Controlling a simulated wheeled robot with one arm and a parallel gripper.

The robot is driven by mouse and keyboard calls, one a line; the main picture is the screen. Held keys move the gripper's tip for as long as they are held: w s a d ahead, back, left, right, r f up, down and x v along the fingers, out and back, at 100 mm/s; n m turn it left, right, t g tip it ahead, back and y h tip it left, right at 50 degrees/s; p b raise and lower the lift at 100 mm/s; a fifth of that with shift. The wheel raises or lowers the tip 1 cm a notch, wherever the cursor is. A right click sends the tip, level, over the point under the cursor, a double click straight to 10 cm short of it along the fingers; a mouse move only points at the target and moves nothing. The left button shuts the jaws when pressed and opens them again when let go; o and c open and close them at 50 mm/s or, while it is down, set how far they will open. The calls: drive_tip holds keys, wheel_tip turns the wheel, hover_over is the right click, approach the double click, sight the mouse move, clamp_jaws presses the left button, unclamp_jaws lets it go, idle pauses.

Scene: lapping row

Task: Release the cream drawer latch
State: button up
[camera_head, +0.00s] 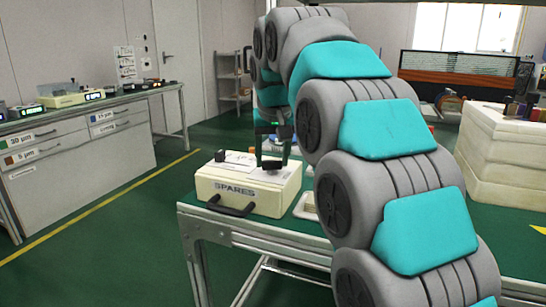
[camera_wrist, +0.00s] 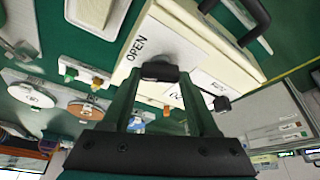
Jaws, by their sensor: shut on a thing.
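The cream drawer unit (camera_head: 245,190), marked SPARES, stands on the green-topped bench with a dark bar handle (camera_head: 231,207) on its front. My gripper (camera_head: 272,160) reaches down onto its top from above. In the wrist view the cream box (camera_wrist: 190,35) fills the upper middle, with the word OPEN printed beside a round grey base. A dark latch piece (camera_wrist: 160,72) sits on that base, between my fingertips, and my gripper (camera_wrist: 162,80) is shut on it. The fingers partly hide the latch, and its turn angle is hard to judge.
A small dark knob (camera_wrist: 221,103) stands on the box top beside the fingers. White stacked boxes (camera_head: 500,150) stand to the right. Round plates (camera_wrist: 30,92) and small parts lie on the bench. Another bench (camera_head: 80,140) with drawers is at the left.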

drive_tip(key=m+h, duration=0.1)
drive_tip(key=m, duration=0.1)
drive_tip(key=m+h+p, duration=0.1)
drive_tip(key=m, duration=0.2)
drive_tip(key=shift+a, duration=0.15)
drive_tip(key=shift+m, duration=0.4)
drive_tip(key=o, duration=1.4)
